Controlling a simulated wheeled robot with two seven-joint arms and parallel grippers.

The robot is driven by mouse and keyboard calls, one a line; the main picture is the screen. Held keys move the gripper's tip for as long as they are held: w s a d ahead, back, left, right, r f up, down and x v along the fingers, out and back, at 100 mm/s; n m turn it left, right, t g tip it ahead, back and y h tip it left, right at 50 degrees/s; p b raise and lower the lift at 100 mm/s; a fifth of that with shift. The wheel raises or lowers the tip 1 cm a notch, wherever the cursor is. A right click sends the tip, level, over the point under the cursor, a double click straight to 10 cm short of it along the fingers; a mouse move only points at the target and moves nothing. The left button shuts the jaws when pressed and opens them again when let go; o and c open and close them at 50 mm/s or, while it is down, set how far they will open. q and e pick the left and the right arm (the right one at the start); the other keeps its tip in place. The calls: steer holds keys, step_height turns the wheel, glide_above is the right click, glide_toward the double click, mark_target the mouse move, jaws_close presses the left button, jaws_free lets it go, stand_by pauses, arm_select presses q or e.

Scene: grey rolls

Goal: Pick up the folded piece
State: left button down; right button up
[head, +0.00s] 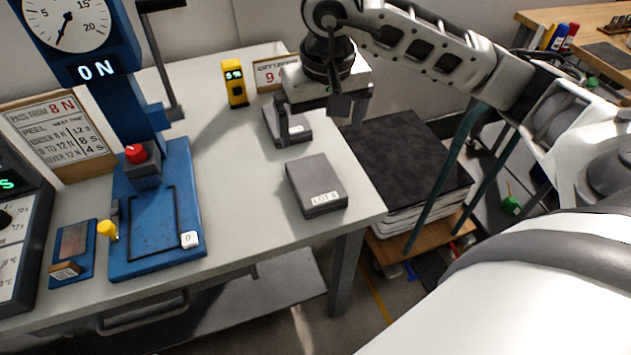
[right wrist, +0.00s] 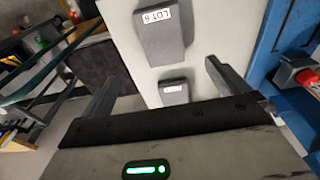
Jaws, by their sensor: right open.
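Two flat grey pieces with labels lie on the pale table. The nearer grey piece (head: 317,182), tagged "LOT" with a digit I cannot read surely, lies near the right edge; it also shows at the top of the right wrist view (right wrist: 158,42). The farther grey piece (head: 296,127) is partly hidden by my right gripper (head: 322,122); in the right wrist view the piece (right wrist: 174,90) shows between the fingers (right wrist: 160,76). I cannot tell which is folded. My right gripper is open and empty, above the farther piece. My left gripper is out of view.
A blue press (head: 190,215) with a gauge stands at the left of the table (head: 240,190). A yellow display (head: 235,84) and a sign (head: 272,73) stand behind. A stack of dark sheets (head: 405,160) is beyond the right edge. The table's middle is clear.

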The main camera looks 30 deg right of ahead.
glide_above(316, 178)
steer(key=s, duration=0.1)
step_height(316, 178, down, 9)
steer(key=shift+s+a+r+p, duration=0.1)
steer(key=shift+a+p, duration=0.05)
steer(key=shift+p, duration=0.2)
steer(key=shift+w+f+p, duration=0.15)
steer(key=shift+f+p, duration=0.05)
steer(key=shift+f, duration=0.7)
steer(key=shift+w+f+p, duration=0.2)
steer(key=shift+f, duration=0.7)
steer(key=shift+w+f+p, duration=0.15)
steer(key=shift+f+p, duration=0.05)
steer(key=shift+f, duration=0.7)
steer(key=c, duration=1)
